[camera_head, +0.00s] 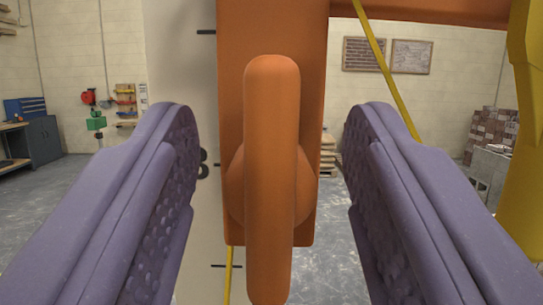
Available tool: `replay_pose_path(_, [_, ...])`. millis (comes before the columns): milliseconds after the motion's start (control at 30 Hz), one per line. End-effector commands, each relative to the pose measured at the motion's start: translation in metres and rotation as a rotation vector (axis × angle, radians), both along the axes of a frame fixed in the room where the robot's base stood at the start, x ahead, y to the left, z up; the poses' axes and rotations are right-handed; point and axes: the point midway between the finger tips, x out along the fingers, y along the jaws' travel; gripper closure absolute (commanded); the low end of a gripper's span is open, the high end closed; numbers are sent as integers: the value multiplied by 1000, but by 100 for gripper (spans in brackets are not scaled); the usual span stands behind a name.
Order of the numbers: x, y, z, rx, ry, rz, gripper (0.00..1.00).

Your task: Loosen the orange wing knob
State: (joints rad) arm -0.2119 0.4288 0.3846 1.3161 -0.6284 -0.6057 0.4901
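The orange wing knob (271,180) fills the middle of the head camera view. Its long wing stands upright, and a rounded hub shows behind it on both sides. It sits on an orange block (311,60), which is in front of a pale post with black marks (190,60). My gripper (271,150) has two purple padded fingers. They are open, one on each side of the knob, with a gap between each finger and the wing. I cannot tell whether the fingertips reach as deep as the wing.
A thin yellow line (380,55) runs down behind the block. A yellow structure (525,130) stands at the right edge. An orange bar (430,10) extends right at the top. Behind are a workbench with cabinet (38,140), stacked bricks (493,138) and open grey floor.

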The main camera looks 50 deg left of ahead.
Motion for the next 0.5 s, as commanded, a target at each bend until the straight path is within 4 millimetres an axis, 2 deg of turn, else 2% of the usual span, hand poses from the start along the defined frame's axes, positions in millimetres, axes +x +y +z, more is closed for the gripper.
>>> replay_pose_path(133, [-6, -7, -4, -2, 1, 0, 48])
replay_pose_path(500, [-42, -51, -27, -1, 0, -1, 48])
